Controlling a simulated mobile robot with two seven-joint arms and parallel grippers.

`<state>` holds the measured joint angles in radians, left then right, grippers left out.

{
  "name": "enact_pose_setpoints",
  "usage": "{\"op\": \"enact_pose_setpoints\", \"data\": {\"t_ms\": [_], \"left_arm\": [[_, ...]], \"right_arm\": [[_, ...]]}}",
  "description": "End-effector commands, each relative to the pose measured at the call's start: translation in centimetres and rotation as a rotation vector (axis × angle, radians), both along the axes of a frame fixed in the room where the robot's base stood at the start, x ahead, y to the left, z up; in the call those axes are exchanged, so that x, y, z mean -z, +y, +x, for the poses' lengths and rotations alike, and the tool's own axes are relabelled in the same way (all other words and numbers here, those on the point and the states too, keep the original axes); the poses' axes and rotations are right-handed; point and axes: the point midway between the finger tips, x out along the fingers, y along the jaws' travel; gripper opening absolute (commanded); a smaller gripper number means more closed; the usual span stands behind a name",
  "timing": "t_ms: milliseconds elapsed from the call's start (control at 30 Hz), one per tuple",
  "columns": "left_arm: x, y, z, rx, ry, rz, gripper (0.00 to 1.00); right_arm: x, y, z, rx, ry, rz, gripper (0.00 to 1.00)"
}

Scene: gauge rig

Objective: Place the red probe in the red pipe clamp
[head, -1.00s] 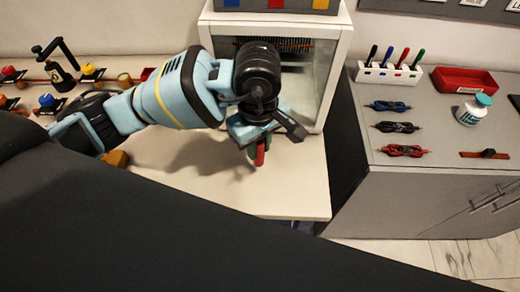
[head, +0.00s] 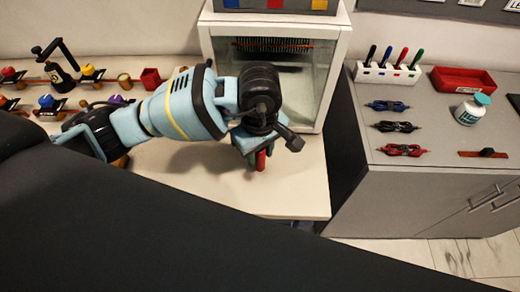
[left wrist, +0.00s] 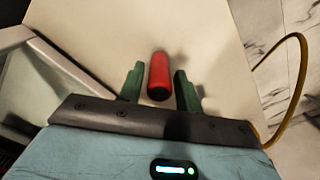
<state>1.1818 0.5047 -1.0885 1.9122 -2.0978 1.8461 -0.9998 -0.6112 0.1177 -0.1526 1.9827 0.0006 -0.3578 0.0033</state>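The red probe (left wrist: 159,76) is a short red cylinder. In the left wrist view it lies between the two green fingers of my left gripper (left wrist: 160,88), with a narrow gap on each side. In the head view my left gripper (head: 257,154) is low over the pale table, and the probe (head: 260,161) shows between its fingers. Whether the probe touches the table is hard to tell. Black fittings stand at the back left; one with a red top (head: 10,73) looks like the red pipe clamp, but it is small. My right gripper is not in view.
A white glass-fronted cabinet (head: 329,60) stands right behind my left gripper. Other fittings with yellow (head: 88,69) and blue (head: 46,100) tops and a red block (head: 151,77) are at the left. The grey counter (head: 440,145) at right holds a marker rack, red tray and bottle.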

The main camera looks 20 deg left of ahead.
Motion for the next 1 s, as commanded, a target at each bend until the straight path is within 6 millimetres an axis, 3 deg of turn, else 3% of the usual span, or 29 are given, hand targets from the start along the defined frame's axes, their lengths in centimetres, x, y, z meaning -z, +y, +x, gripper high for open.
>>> {"op": "enact_pose_setpoints", "data": {"t_ms": [67, 467, 1000], "left_arm": [[-0.1, 0.0, 0.0, 0.0, -0.001, -0.001, 0.45], [-0.9, 0.0, 0.1, 0.0, -0.004, -0.001, 0.45], [-10.5, 0.0, 0.1, 0.0, -0.004, -0.001, 0.45]], "right_arm": [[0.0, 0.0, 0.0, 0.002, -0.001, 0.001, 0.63], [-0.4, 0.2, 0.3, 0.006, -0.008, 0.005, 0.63], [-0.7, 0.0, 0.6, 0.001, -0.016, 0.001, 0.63]]}}
